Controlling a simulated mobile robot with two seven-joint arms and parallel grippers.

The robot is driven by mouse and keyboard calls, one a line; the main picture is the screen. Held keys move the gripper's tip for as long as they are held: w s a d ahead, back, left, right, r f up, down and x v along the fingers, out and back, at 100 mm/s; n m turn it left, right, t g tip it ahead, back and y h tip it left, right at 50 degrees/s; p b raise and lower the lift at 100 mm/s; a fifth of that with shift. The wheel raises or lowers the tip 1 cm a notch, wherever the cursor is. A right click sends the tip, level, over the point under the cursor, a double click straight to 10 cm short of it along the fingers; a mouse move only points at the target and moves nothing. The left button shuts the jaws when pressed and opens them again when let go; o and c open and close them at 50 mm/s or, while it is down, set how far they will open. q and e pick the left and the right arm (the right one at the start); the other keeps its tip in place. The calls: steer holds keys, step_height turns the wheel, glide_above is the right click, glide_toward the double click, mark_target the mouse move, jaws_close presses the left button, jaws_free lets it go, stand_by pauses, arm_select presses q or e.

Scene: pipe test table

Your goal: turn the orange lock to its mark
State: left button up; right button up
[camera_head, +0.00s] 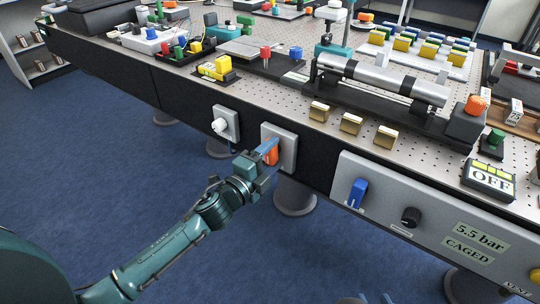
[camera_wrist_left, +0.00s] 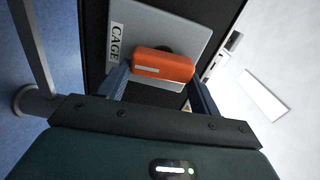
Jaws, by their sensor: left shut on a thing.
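The orange lock (camera_head: 271,152) is a block-shaped handle on a grey plate (camera_head: 288,150) on the table's dark front side. In the left wrist view the lock (camera_wrist_left: 163,65) lies across the picture, with a pale stripe on its face. My left gripper (camera_head: 268,158) is shut on the lock, with one blue finger at each end in the wrist view (camera_wrist_left: 160,82). My right gripper (camera_head: 376,299) shows only as two separated blue fingertips at the bottom edge.
A white knob (camera_head: 219,125) is left of the lock. To the right, a grey panel carries a blue lever (camera_head: 357,192), a black knob (camera_head: 411,216) and a sign reading "5.5 bar CAGED" (camera_head: 474,240). The tabletop is crowded; the blue floor before it is open.

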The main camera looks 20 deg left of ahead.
arm_select(q)
steer(key=shift+m, duration=0.5)
arm_select(e)
steer(key=shift+f, duration=0.1)
arm_select(q)
steer(key=o, duration=1)
steer(key=v, duration=1.3)
steer(key=shift+s+b, duration=0.1)
steer(key=shift+b, duration=0.25)
arm_select(e)
steer(key=shift+s+d+r, duration=0.15)
steer(key=shift+s+r, duration=0.05)
